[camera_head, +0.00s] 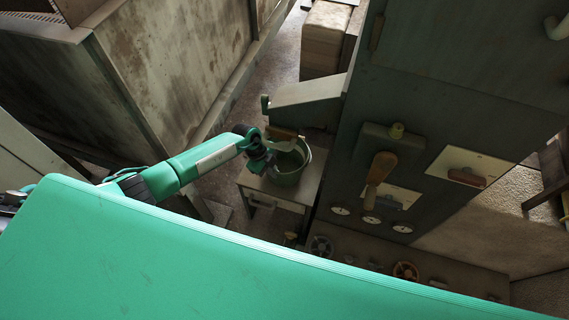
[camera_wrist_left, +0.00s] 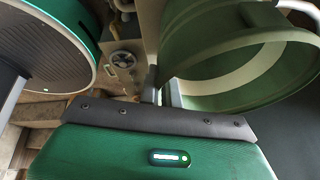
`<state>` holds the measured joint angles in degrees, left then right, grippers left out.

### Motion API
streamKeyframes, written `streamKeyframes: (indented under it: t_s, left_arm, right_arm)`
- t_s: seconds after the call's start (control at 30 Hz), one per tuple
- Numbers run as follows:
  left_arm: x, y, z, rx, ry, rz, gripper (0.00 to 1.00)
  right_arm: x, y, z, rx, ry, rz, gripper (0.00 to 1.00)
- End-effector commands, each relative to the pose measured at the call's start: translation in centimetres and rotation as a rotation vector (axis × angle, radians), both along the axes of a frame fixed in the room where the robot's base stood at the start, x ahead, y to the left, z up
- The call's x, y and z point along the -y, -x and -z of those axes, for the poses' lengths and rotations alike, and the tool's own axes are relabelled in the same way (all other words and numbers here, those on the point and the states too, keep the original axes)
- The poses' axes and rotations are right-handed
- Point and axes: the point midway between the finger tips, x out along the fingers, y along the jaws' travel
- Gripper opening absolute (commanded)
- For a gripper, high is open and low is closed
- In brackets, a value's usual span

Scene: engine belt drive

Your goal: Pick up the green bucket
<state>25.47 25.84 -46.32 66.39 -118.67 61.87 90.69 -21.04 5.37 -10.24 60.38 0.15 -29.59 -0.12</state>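The green bucket (camera_head: 289,178) is over the top of a small grey table (camera_head: 309,190) in the head view, with its mouth up. I cannot tell surely whether its base rests on the table. My left gripper (camera_head: 277,146) reaches in from the left to the bucket's rim. In the left wrist view the bucket (camera_wrist_left: 195,40) fills the upper right, its pale inside showing. The fingers (camera_wrist_left: 162,90) of my left gripper are close together beside its wall. Whether they are closed on it cannot be made out. My right gripper is not in view.
A tall dark cabinet with gauges (camera_head: 371,220) and a wooden-handled lever (camera_head: 378,174) stands right of the table. A big rusty metal housing (camera_head: 170,60) stands to the left. Wooden boxes (camera_head: 325,38) are behind. A strip of floor (camera_head: 262,90) between them is clear.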

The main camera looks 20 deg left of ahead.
Motion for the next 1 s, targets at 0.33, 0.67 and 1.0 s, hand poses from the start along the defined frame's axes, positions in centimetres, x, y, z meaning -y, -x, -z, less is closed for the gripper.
streamKeyframes:
  t_s: [0.33, 0.67, 1.0]
  left_arm:
    - [-0.02, 0.01, 0.02, 0.0, 0.0, 0.0, 0.0]
    - [0.02, -0.06, -0.06, 0.002, 0.001, 0.0, 0.0]
    - [-0.01, -0.09, -0.54, 0.002, 0.001, 0.0, 0.0]
  right_arm:
    - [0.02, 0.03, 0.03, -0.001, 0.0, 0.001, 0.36]
    - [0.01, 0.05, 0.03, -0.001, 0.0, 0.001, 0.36]
    - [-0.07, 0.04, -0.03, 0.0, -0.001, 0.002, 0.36]
